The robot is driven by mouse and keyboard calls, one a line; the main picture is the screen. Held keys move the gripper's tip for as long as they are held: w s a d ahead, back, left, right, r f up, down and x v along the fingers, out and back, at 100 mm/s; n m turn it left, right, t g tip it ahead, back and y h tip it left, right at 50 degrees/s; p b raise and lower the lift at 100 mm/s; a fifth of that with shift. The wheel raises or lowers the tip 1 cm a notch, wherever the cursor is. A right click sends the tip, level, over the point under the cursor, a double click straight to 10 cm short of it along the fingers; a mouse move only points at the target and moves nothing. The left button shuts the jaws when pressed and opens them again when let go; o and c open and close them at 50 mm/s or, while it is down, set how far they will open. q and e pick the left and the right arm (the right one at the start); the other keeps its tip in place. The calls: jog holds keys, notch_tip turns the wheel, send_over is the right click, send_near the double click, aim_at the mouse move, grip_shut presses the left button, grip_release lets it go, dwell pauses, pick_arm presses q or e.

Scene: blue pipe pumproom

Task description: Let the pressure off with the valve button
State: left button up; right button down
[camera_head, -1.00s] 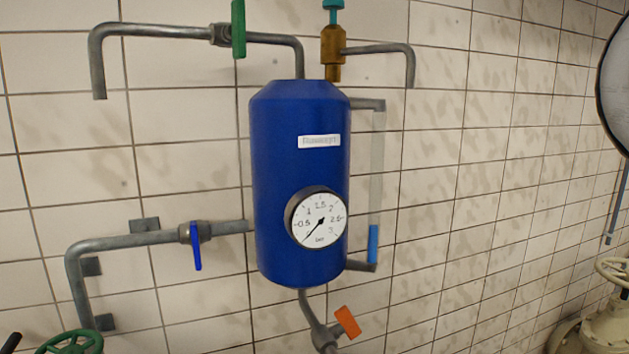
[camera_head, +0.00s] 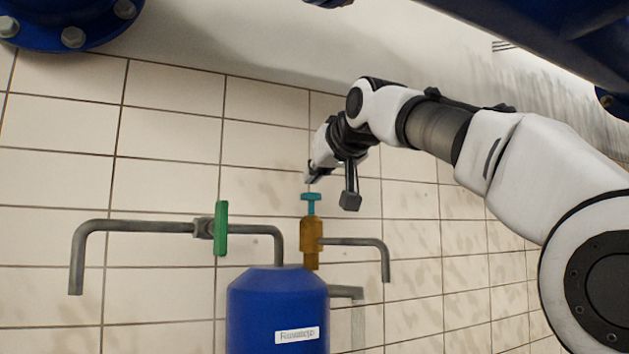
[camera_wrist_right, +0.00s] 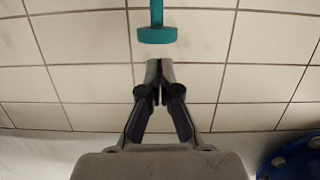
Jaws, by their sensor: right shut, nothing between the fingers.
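The valve button (camera_head: 311,198) is a teal T-shaped cap on a brass valve (camera_head: 311,236) above the blue tank (camera_head: 277,312). In the right wrist view the teal button (camera_wrist_right: 157,34) is just ahead of the fingertips, with a gap between. My right gripper (camera_head: 310,178) is right above the button in the head view, partly hidden by its own wrist. In its wrist view the right gripper (camera_wrist_right: 159,66) has its fingertips together and holds nothing. My left gripper is not in view.
A grey pipe with a green lever (camera_head: 221,228) runs left of the valve. A short grey pipe (camera_head: 362,243) bends down on its right. Blue flanged pipework (camera_head: 70,22) hangs at the top left. The tiled wall (camera_head: 170,140) stands behind. The gauge is out of view.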

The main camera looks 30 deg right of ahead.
aim_at(314, 197)
jog(key=shift+f, duration=0.65)
jog(key=shift+s, duration=0.25)
notch_tip(314, 197, down, 3)
jog(key=b, duration=0.3)
jog(key=shift+w, duration=0.1)
jog(key=shift+r, duration=0.1)
jog(key=shift+f, duration=0.2)
dwell(0.9)
jog(key=shift+r, duration=0.1)
dwell(2.3)
